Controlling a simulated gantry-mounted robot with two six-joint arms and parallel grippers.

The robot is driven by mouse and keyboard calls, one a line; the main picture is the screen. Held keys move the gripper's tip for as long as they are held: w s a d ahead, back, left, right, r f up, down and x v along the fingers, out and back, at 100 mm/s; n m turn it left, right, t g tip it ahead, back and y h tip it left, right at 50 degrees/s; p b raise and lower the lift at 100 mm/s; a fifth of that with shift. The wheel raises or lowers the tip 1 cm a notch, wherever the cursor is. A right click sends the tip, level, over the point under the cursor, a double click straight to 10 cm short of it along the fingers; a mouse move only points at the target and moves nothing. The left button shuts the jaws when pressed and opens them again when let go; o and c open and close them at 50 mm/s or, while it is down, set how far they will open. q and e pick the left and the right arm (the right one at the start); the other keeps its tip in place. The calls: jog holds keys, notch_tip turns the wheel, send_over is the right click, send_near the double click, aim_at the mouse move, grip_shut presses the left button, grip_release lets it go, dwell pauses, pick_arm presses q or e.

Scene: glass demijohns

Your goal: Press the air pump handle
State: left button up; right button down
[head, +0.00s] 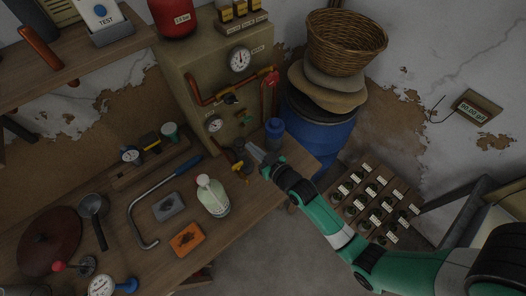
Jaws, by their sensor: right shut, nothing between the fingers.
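My right gripper (256,153) is shut and empty at the right end of the workbench, in front of the beige panel box (222,75). A blue upright cylinder (274,129) stands just behind it, and small yellow and dark fittings (240,167) lie just to its left. I cannot tell for sure which part is the air pump handle, or whether the gripper touches anything. The box carries red pipes (212,98), a red upright part (269,93) at its right, and two round gauges, the upper (239,60) and the lower (215,124). My left gripper is not in view.
On the wooden bench (110,215) are a white-green bottle (213,196), an orange block (187,239), a grey block (169,207) and a bent blue-handled bar (160,190). A blue barrel (318,130) and a crate of bottles (372,205) stand to the right.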

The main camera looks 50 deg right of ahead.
jog(key=v, duration=0.5)
jog(key=shift+s+r, duration=0.1)
jog(key=shift+s, duration=0.25)
jog(key=shift+a, duration=0.1)
dwell(1.1)
